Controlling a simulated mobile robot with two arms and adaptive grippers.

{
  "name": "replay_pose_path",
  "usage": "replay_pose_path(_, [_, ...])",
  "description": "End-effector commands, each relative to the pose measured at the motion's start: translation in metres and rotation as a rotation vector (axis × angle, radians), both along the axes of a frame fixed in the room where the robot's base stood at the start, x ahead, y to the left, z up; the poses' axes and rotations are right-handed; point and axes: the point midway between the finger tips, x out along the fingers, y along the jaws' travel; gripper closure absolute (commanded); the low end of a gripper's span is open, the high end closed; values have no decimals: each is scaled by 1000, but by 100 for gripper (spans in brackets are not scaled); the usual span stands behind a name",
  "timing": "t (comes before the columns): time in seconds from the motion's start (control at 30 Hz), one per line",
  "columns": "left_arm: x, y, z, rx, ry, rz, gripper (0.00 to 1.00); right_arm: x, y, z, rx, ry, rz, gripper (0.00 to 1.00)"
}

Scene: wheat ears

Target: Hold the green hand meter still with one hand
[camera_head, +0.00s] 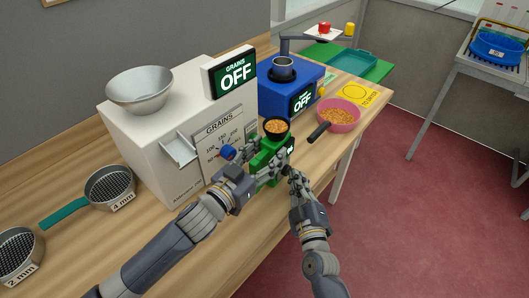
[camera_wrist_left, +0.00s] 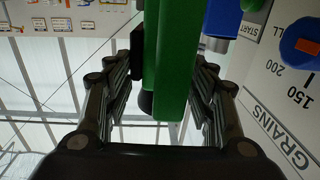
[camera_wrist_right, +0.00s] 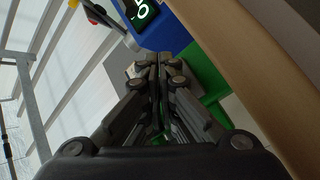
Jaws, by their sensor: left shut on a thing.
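The green hand meter (camera_head: 266,160) is upright near the table's front edge, with grain in its round black-rimmed cup (camera_head: 277,127). My left gripper (camera_head: 258,158) is shut on the meter's body, one finger on each side. In the left wrist view the green body (camera_wrist_left: 178,60) fills the gap between the fingers. My right gripper (camera_head: 292,176) is just right of the meter, low by the table edge. In the right wrist view its fingers (camera_wrist_right: 155,62) are together with nothing seen between them. Whether it touches the meter is not clear.
The white grain machine (camera_head: 180,130) reads OFF and stands behind the meter. A blue machine (camera_head: 290,85), also OFF, stands farther back. A pink bowl of grain (camera_head: 352,113) and a dark handle (camera_head: 319,132) are to the right. Sieves (camera_head: 108,185) lie at left.

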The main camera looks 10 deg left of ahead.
Motion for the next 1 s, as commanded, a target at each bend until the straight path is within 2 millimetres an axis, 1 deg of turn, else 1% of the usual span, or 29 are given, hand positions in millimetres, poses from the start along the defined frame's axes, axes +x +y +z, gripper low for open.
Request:
replay_pose_path(0.2, [0, 0, -2, 2, 5, 1, 89, -10, -23, -2, -3, 2, -2, 100])
replay_pose_path(0.43, [0, 1, -2, 6, 4, 4, 89, -18, -42, -2, -3, 3, -3, 100])
replay_pose_path(0.6, [1, 2, -3, 8, 3, 6, 89, -20, -46, -2, -2, 2, -3, 100])
replay_pose_path(1.0, [1, 3, -3, 12, 2, 8, 89, -20, -46, -2, -1, 2, -4, 100])
